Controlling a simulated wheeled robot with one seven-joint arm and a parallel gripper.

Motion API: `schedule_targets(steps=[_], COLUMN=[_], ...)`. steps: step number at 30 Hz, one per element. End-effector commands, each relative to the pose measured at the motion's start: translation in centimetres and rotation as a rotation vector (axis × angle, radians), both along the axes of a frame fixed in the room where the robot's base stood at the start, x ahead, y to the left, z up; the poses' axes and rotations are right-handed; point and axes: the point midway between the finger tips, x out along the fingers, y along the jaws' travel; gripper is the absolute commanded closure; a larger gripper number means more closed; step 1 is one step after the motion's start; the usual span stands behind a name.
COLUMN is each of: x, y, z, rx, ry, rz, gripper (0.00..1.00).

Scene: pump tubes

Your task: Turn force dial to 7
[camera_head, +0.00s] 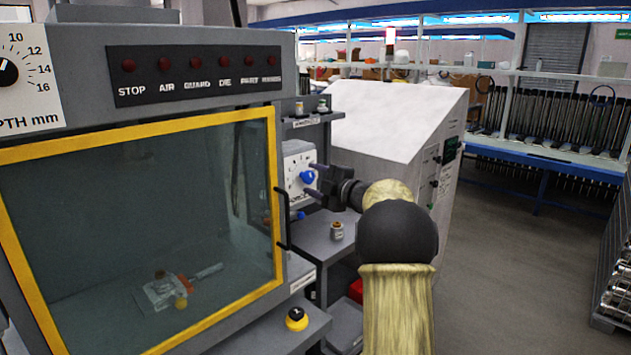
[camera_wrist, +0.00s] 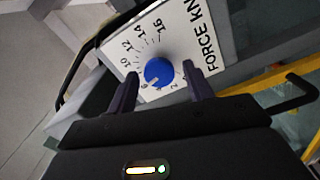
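The blue force dial (camera_wrist: 158,71) sits on a white scale plate (camera_wrist: 178,32) marked "FORCE KN", with numbers from 2 to 16 around it. Its light pointer mark faces the low numbers, roughly near 6; the exact reading is too small to tell. In the head view the blue dial (camera_head: 307,176) shows on the white panel right of the guard window. My gripper (camera_wrist: 160,74) is open, with one finger on each side of the dial and a visible gap at each. In the head view my gripper (camera_head: 314,181) is at the panel front.
A yellow-framed guard window (camera_head: 277,200) with a dark handle (camera_head: 282,218) stands left of the dial. A depth dial (camera_head: 8,72) is at the far left. A small jar (camera_head: 337,231) stands on a grey shelf below my gripper. A black-and-yellow button (camera_head: 297,318) is at lower front.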

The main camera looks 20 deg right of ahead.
Motion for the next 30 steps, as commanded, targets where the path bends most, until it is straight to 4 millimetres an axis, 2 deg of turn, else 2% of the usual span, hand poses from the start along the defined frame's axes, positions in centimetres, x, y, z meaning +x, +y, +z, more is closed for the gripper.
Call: schedule_targets(steps=[9,14,20,30], x=[-0.1,-1.0,-4.0,-10.5], y=[0.0,-0.5,-1.6,-3.9], z=[0.1,0.1,0.0,0.0], rx=[0.001,0.000,-0.001,0.001], ry=[-0.002,-0.002,-0.001,-0.002], rz=[-0.001,-0.002,-0.003,-0.004], gripper=[0.44,0.44,0.44,0.44])
